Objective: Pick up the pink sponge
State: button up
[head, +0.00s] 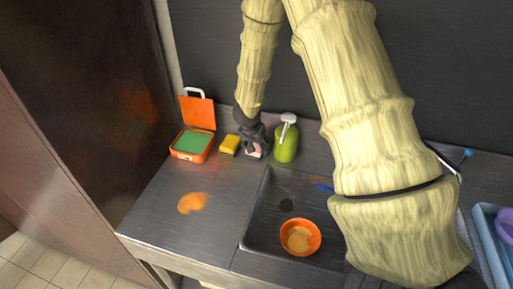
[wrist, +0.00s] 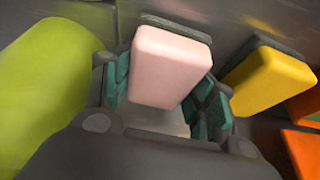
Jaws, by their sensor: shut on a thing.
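The pink sponge (wrist: 168,68) is a pale pink block with a dark scouring layer on its far side. In the wrist view it sits between the two green-padded fingers of my gripper (wrist: 165,98), which is shut on it. In the head view my gripper (head: 254,146) is at the back of the counter, and a small part of the pink sponge (head: 256,152) shows below the fingers. I cannot tell whether the sponge touches the counter.
A yellow sponge (head: 229,144) lies just left of my gripper, and a green soap bottle (head: 286,145) stands just right. An open orange box (head: 191,156) with green inside is farther left. The sink (head: 262,220) holds an orange bowl (head: 316,244). The front left counter is clear except for an orange patch.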

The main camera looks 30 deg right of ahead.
aim_at(257, 145)
notch_tip(257, 145, up, 3)
jog(key=shift+r, duration=0.1)
jog(key=shift+s+a+r, duration=0.1)
jog(key=shift+s+a, duration=0.05)
jog(key=shift+s, duration=0.1)
jog(key=s+a+b, duration=0.2)
jog(key=s+a, duration=0.1)
jog(key=s, duration=0.4)
jog(key=s+a+r+b, duration=0.1)
jog(key=s+a+b, duration=0.2)
jog(key=s, duration=0.4)
jog(key=shift+a+r, duration=0.3)
jog(key=shift+a, duration=0.05)
